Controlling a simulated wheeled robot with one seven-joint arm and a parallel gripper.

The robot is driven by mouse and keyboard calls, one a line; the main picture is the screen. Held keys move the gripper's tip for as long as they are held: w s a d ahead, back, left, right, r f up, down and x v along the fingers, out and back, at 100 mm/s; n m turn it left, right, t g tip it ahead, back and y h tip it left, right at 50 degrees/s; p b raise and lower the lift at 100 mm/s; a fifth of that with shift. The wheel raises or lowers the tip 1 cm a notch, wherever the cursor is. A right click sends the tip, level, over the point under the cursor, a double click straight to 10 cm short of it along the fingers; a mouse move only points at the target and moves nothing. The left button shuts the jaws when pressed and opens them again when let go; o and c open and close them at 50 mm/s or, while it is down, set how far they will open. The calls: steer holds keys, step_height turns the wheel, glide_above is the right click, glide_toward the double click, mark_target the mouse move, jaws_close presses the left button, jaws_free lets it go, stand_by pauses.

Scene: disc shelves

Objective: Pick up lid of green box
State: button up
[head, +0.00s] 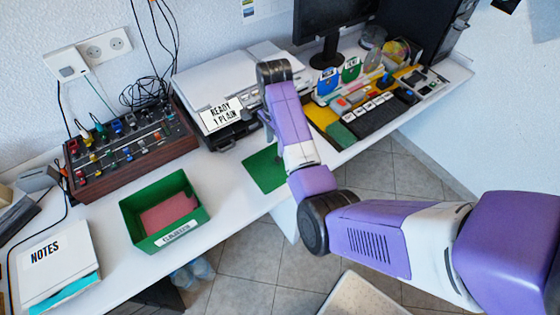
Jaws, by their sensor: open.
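The green box (139,228) stands open on the white table, with a white label on its front and a reddish-pink item (167,214) inside. A flat green panel, seemingly its lid (262,172), lies on the table to the right of the box, near the front edge. My arm covers the lid's right side. My gripper (268,132) is open and mostly hidden behind my purple arm link. Its grey tip shows above the far part of the lid; I cannot tell whether it touches it.
A printer (215,85) with a white sign stands behind the lid. A wooden panel with knobs (130,150) is behind the box. A notes binder (58,262) lies at left. A keyboard and organizer (375,115) are at right. Bare table lies between box and lid.

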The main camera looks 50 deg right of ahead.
mark_target(278, 159)
steer(key=shift+s+d+f+p, duration=0.1)
steer(key=shift+d+f+p, duration=0.1)
steer(key=shift+f, duration=1.8)
steer(key=shift+d+f+p, duration=0.2)
steer(key=shift+f, duration=1.75)
steer(key=shift+c, duration=0.5)
jaws_close()
